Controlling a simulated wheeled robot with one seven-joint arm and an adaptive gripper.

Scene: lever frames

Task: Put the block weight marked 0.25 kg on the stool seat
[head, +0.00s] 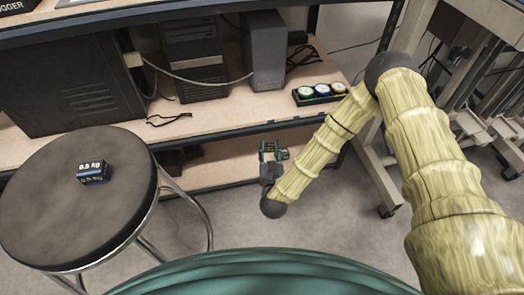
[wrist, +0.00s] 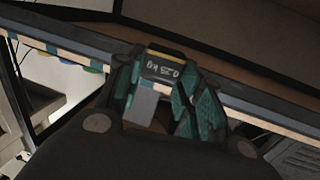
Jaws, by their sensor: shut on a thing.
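My gripper (head: 271,153) hangs above the floor in front of the lower shelf, to the right of the stool. In the wrist view its teal fingers (wrist: 163,98) are shut on a dark block weight (wrist: 162,69). The block has a yellow band, and its white marking appears upside down and reads 0.25 kg. The stool seat (head: 50,215) is round and dark, at the left of the head view. A blue-black block marked 0.5 kg (head: 93,172) sits on it, right of its middle. My gripper is well apart from the seat.
A wheeled frame (head: 375,175) stands at right. The seat's front and left are bare.

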